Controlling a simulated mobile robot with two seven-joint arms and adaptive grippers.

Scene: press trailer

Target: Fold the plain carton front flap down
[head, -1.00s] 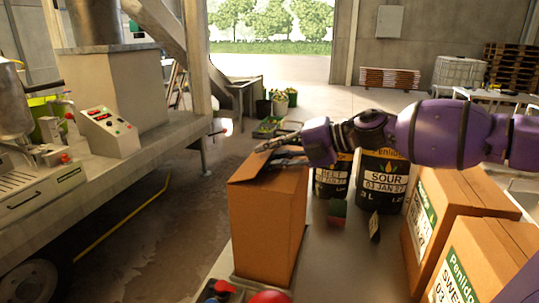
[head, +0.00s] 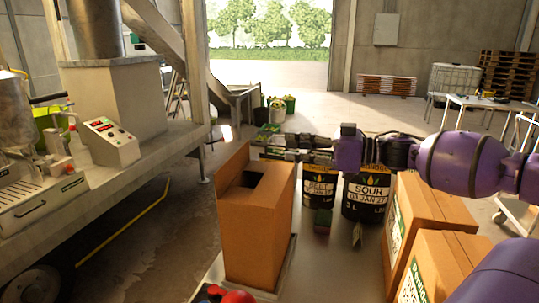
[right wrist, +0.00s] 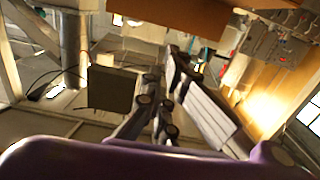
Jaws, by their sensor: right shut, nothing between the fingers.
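The plain carton (head: 258,235) stands upright on the grey bench top, with no label on the sides I see. One flap (head: 236,168) stands up along its left edge. Its top has a dark opening (head: 256,178) with brown board around it; I cannot tell which flap is the front one. My right gripper (head: 268,146) reaches in from the right, shut and empty, above and behind the carton's far top edge, seemingly apart from it. Its dark fingers also show in the right wrist view (right wrist: 172,95). My left gripper is not in view.
Two black buckets, marked SOUR (head: 366,198) and BELT or similar (head: 319,190), stand right of the carton. Labelled cartons (head: 437,215) stand further right. A red round object (head: 238,297) is at the near edge. A machine trailer (head: 100,190) is at left.

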